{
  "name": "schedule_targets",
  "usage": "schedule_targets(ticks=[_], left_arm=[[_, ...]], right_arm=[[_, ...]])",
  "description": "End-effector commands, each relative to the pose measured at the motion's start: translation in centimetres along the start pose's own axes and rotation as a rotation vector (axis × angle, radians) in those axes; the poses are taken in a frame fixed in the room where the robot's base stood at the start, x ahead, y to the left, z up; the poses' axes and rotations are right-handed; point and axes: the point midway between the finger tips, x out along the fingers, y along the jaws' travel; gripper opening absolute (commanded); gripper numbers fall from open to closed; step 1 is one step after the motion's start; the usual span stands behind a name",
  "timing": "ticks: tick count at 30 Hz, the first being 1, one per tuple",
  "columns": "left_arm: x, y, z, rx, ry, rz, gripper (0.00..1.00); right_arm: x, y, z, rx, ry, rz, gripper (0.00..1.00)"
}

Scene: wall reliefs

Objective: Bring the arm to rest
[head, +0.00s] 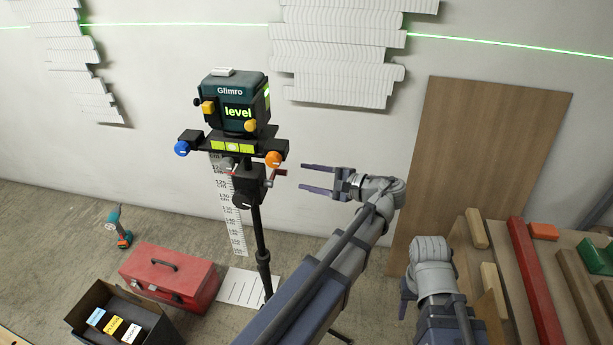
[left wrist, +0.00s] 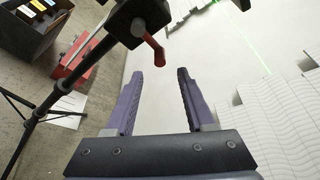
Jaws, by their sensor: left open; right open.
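My left gripper (head: 303,177) is open and empty, just right of the laser level's tripod head. In the left wrist view its two purple fingers (left wrist: 173,62) are spread with nothing between them. The laser level (head: 235,103), marked "Glimro", shows "level" and sits on a tripod (head: 260,235). A crank with a red handle (head: 279,181) is left of the left fingertips; the red handle (left wrist: 154,50) also shows close to the left finger. My right gripper (head: 404,300) is low at the right, open, partly hidden by its own wrist.
A green laser line (head: 200,24) crosses the wall and its white reliefs (head: 335,75). A red toolbox (head: 170,277), a black box (head: 120,320) and a drill (head: 120,230) are at lower left. A brown board (head: 480,150) leans at right, behind a bench with wooden blocks (head: 475,228).

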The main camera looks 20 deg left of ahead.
Motion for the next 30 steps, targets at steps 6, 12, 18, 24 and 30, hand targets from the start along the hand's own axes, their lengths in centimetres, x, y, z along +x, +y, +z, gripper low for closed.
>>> schedule_targets(ticks=[6,12,18,24,30], left_arm=[[0.0,0.0,0.0,0.000,0.000,0.000,0.55],[-0.7,1.4,0.3,-0.025,0.054,0.071,0.55],[-5.3,8.1,0.7,-0.126,0.254,0.409,0.55],[-13.0,14.6,2.1,-0.206,0.394,0.808,0.55],[-19.1,17.8,4.0,-0.236,0.440,1.083,0.55]], right_arm=[[0.0,0.0,0.0,0.000,0.000,0.000,0.50],[-1.0,0.1,0.1,0.000,0.000,0.000,0.50],[-4.0,0.4,0.2,0.000,0.000,0.000,0.50],[-6.6,0.6,0.4,0.000,0.000,0.000,0.50],[-7.9,0.8,0.5,0.000,0.000,0.000,0.50]])
